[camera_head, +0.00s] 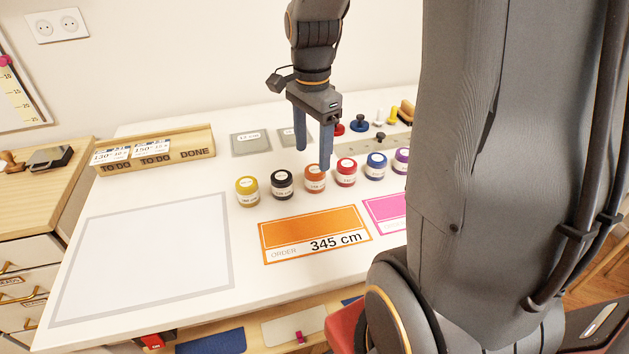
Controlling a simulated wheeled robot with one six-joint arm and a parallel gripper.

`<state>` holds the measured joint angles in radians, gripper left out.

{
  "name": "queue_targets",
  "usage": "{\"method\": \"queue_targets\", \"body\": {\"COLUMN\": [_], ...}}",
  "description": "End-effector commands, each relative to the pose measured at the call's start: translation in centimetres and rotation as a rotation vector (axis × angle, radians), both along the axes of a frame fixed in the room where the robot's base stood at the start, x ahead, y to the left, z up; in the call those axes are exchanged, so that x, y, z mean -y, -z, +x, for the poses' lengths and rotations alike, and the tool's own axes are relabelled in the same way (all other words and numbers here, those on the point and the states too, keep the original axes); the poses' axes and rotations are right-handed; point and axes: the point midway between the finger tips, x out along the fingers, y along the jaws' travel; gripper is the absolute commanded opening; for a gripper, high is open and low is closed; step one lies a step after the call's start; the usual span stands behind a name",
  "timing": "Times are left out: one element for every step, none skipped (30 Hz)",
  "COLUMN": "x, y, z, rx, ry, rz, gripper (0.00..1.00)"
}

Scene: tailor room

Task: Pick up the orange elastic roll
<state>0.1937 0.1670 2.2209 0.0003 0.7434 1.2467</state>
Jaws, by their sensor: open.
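The orange elastic roll (315,182) stands upright on the white table, third from the left in a row of rolls. It has a white label. My gripper (314,156) is above and around the back of the row, pointing down, with its two blue fingers apart and nothing between them. The right finger's tip overlaps the orange roll's right edge in the picture; I cannot tell whether they touch. The left finger's tip is above and behind the black roll (281,186).
A yellow roll (247,193), a red roll (346,172), a blue roll (376,166) and a purple roll (401,160) share the row. An orange order card (290,230) lies in front. A wooden tray (190,147) stands behind left. My arm hides the table's right side.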

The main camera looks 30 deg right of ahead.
Motion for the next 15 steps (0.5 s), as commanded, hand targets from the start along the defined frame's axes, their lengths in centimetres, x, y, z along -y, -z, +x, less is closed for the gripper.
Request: {"method": "queue_targets", "body": {"x": [0.5, 0.6, 0.8, 0.9, 1.0, 1.0, 1.0, 1.0, 1.0, 1.0, 1.1, 1.1, 1.1, 1.1, 1.1], "y": [0.0, -0.1, -0.1, 0.0, 0.1, 0.4, 0.7, 1.0, 1.4, 1.7, 2.0, 2.3, 2.5, 2.8, 3.1], "z": [0.4, 0.5, 0.5, 0.6, 0.6, 0.6, 0.6, 0.6, 0.6, 0.6, 0.6, 0.6, 0.7, 0.7, 0.7], "rx": [-0.003, -0.005, -0.008, -0.010, -0.012, -0.014, -0.013, -0.013, -0.014, -0.014, -0.013, -0.013, -0.013, -0.012, -0.013], "ry": [0.054, 0.081, 0.108, 0.123, 0.134, 0.141, 0.144, 0.145, 0.145, 0.144, 0.144, 0.144, 0.143, 0.143, 0.143], "rz": [0.001, 0.001, 0.002, 0.003, 0.003, 0.003, 0.003, 0.003, 0.003, 0.003, 0.003, 0.003, 0.003, 0.003, 0.003], "gripper": [0.61, 0.61, 0.61, 0.61, 0.61, 0.61, 0.61, 0.61, 0.61, 0.61, 0.61, 0.61, 0.61, 0.61, 0.61]}}
